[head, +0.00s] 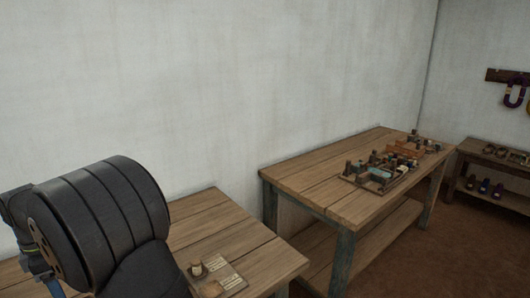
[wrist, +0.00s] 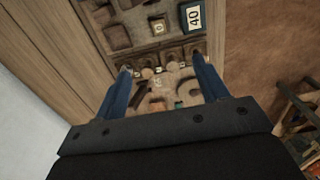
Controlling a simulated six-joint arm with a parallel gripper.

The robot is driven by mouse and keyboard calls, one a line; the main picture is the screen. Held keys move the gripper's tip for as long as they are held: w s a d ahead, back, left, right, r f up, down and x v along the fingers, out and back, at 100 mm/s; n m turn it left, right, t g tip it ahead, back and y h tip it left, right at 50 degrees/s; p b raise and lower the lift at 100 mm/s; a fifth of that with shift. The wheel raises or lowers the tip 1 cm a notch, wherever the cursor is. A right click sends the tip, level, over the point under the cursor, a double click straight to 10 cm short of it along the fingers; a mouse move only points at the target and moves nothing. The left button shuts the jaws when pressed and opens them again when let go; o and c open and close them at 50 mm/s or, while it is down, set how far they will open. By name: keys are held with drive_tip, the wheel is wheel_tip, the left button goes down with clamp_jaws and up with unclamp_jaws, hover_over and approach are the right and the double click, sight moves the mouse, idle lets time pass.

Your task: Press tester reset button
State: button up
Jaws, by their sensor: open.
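In the wrist view my gripper (wrist: 161,64) points at a wooden board (wrist: 172,48) on a plank table, its two blue fingers apart with nothing held between them. A row of small round brown pieces lies between and just beyond the fingertips. A white label reading 40 (wrist: 193,17) and a smaller white label (wrist: 158,26) stand farther up the board. A small green piece (wrist: 178,104) shows between the fingers. I cannot tell which piece is the tester's reset button. My gripper's fingers are out of the head view.
In the head view a plank table (head: 290,180) holds a tray (head: 350,181) crowded with small pieces. A nearer table (head: 215,225) bears a small board (head: 232,279). A low shelf (head: 500,165) stands at the right, below hanging yarn (head: 513,95). A white wall runs behind.

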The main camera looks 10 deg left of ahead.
clamp_jaws()
idle(1.4)
